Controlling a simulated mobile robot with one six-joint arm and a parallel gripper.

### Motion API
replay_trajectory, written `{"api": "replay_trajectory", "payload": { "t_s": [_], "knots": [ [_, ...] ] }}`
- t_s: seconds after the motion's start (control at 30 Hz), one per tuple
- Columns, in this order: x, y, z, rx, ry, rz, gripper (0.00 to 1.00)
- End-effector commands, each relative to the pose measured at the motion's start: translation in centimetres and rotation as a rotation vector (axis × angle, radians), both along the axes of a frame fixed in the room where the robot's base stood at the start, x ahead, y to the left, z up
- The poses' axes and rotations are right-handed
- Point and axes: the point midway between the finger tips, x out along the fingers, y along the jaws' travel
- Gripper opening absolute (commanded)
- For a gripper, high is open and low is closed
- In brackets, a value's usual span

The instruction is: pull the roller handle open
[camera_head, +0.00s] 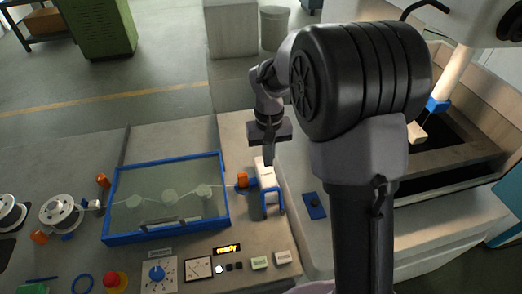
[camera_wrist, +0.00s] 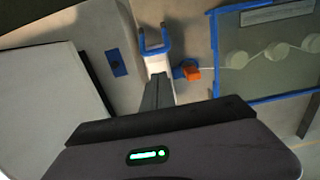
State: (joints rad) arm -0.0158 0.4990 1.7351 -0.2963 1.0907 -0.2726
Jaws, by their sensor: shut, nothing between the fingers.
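What looks like the roller handle is a white block (camera_head: 267,178) with a blue U-shaped bracket (camera_head: 280,197) at its near end. It stands on the bench just right of the glass-covered panel. In the wrist view the white block (camera_wrist: 156,62) and the blue bracket (camera_wrist: 153,36) show beyond my fingers. My gripper (camera_head: 269,160) points down at the far end of the white block, with its fingers together and empty. The fingertips (camera_wrist: 158,80) overlap the block's end in the wrist view. I cannot tell whether they touch it. The bracket itself is clear of my fingers.
A blue-framed clear cover (camera_head: 107,207) over several rollers lies to the left. An orange knob (camera_head: 242,180) sits close beside the white block. A blue plate (camera_head: 314,206) lies to the right. Control buttons (camera_head: 260,262) and a red stop button (camera_head: 112,280) line the near edge.

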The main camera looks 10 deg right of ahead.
Motion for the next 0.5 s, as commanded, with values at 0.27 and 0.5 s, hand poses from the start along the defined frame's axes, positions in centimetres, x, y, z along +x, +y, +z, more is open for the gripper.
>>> {"api": "replay_trajectory", "payload": {
  "t_s": [0.27, 0.5],
  "knots": [
    [0.0, 0.0, -0.2, 0.000, 0.002, 0.001, 0.00],
    [-0.2, 0.0, -3.4, -0.001, 0.005, 0.001, 0.00]
  ]
}}
